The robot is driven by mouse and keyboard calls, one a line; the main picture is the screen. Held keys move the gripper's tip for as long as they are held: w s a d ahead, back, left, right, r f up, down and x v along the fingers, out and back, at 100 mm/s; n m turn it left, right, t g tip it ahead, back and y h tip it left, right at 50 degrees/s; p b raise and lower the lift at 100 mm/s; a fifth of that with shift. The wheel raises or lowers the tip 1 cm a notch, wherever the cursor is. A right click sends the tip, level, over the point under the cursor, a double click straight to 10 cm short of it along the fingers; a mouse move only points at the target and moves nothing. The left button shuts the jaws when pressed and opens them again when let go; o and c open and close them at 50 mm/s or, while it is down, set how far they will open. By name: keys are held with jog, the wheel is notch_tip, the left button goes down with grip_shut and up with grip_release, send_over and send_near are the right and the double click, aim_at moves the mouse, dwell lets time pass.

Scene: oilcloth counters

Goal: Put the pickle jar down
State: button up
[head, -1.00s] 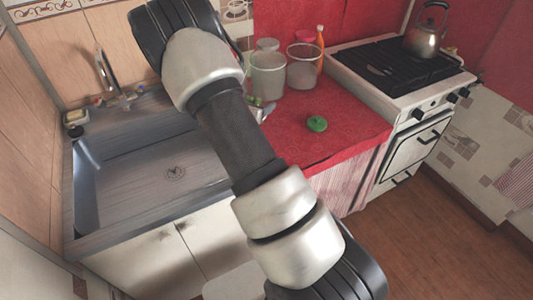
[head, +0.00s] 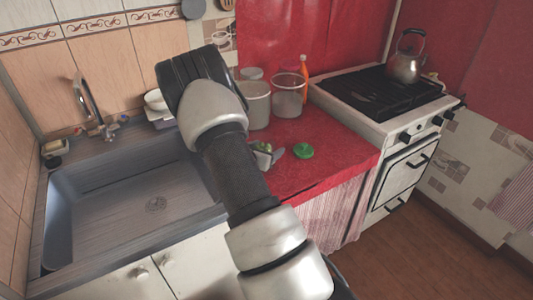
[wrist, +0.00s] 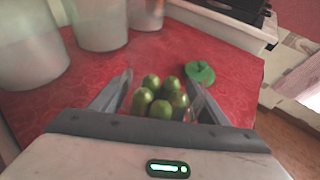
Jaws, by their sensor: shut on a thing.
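The pickle jar (wrist: 152,104) is clear, with several small green pickles inside. In the wrist view it sits between the two fingers of my gripper (wrist: 158,88), which are shut on it. In the head view my arm hides most of the jar; only a little green and a grey fingertip of my gripper (head: 272,153) show past the arm, over the red counter (head: 330,150). I cannot tell whether the jar's base touches the counter.
A round green object (head: 303,151) lies on the counter just right of my gripper. The sink (head: 130,185) is at left, the stove (head: 380,97) at right. The counter's front right is clear.

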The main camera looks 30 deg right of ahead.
jog(key=shift+f, duration=0.65)
jog(key=shift+f, duration=0.15)
jog(key=o, duration=1.7)
